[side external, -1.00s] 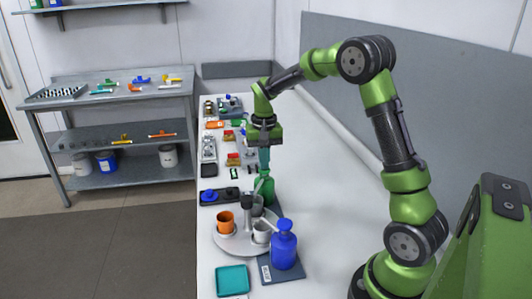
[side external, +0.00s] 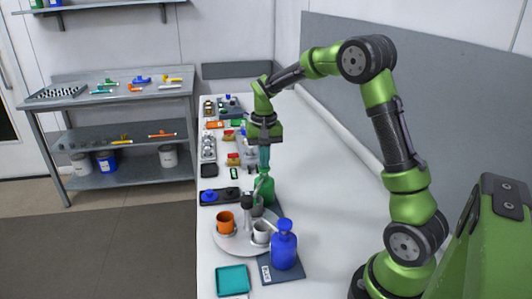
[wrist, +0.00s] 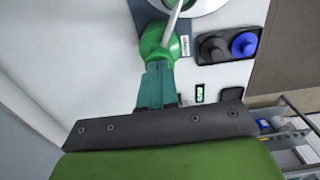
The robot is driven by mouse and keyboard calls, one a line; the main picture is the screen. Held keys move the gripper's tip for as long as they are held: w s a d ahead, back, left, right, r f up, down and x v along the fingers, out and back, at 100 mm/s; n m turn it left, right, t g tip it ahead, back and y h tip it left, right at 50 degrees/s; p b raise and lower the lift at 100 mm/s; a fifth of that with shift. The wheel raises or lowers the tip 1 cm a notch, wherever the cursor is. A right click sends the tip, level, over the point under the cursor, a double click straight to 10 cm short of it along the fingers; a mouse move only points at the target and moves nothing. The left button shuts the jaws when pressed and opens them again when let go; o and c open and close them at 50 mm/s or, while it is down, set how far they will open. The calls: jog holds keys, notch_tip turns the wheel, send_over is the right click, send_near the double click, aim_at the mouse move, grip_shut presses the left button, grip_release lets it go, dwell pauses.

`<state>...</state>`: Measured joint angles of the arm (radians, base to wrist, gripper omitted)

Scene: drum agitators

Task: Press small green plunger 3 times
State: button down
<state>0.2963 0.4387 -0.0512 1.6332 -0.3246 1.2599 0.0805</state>
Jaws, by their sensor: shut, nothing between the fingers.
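The green pump bottle (side external: 264,190) stands upright on the white bench, behind the round plate. It also shows in the wrist view (wrist: 157,40), with its pale spout (wrist: 174,20) pointing away from my gripper. My gripper (side external: 264,168) points down right above the bottle, its teal fingers shut with nothing between them. In the wrist view the fingertips (wrist: 158,68) overlap the bottle's top. They hide the plunger head, so I cannot tell whether they touch it or how far down it is.
A taller blue bottle (side external: 285,246) stands on a dark mat in front. A round plate (side external: 229,243) holds an orange cup (side external: 225,220) and a white cup (side external: 262,232). A black tray (side external: 230,201) with blue and black knobs lies to the left. The bench's right side is clear.

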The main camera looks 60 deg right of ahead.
jog(key=shift+f, duration=0.65)
jog(key=shift+r, duration=1)
